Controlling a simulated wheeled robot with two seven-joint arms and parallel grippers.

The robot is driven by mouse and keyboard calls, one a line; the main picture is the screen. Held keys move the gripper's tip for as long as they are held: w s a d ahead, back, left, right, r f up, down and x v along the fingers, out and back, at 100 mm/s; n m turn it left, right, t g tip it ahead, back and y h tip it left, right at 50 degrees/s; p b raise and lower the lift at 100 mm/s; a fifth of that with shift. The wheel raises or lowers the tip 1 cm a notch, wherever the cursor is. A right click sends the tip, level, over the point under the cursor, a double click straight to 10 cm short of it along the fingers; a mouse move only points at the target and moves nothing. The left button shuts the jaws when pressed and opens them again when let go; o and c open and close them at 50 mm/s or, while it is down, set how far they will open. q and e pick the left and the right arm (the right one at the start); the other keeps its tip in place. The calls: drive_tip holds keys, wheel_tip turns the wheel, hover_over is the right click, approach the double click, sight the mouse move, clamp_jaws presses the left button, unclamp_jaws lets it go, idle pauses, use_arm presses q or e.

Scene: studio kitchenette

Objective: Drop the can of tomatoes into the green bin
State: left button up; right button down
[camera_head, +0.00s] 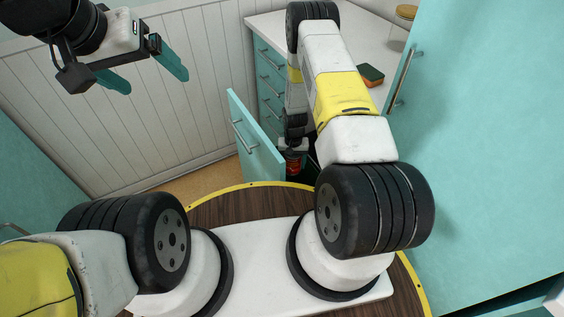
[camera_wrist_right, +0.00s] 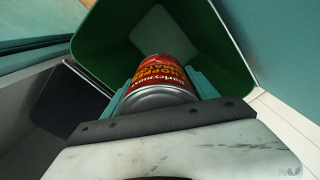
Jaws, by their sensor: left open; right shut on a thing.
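The can of tomatoes (camera_wrist_right: 163,76), red with yellow lettering and a metal rim, is held between the teal fingers of my right gripper (camera_wrist_right: 166,84). In the right wrist view the can is in front of the open mouth of the green bin (camera_wrist_right: 104,40), whose inside shows beyond it. In the head view the red can (camera_head: 293,168) shows small below my right gripper (camera_head: 292,152), beside the pulled-out teal front; the bin cannot be made out there. My left gripper (camera_head: 146,72) is open and empty at the upper left, in front of the panelled wall.
A teal cabinet front (camera_head: 256,142) with a handle stands pulled out beside my right gripper. A dark grey bin (camera_wrist_right: 50,105) is left of the green one. A sponge (camera_head: 371,75) lies on the white counter (camera_head: 264,22). A tall teal cabinet (camera_head: 480,150) stands close on the right.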

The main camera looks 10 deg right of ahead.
drive_tip(key=shift+f, duration=0.5)
drive_tip(key=shift+c, duration=0.8)
unclamp_jaws()
drive_tip(key=shift+r, duration=0.1)
wheel_tip(320, 180, up, 8)
drive_tip(key=shift+f, duration=0.15)
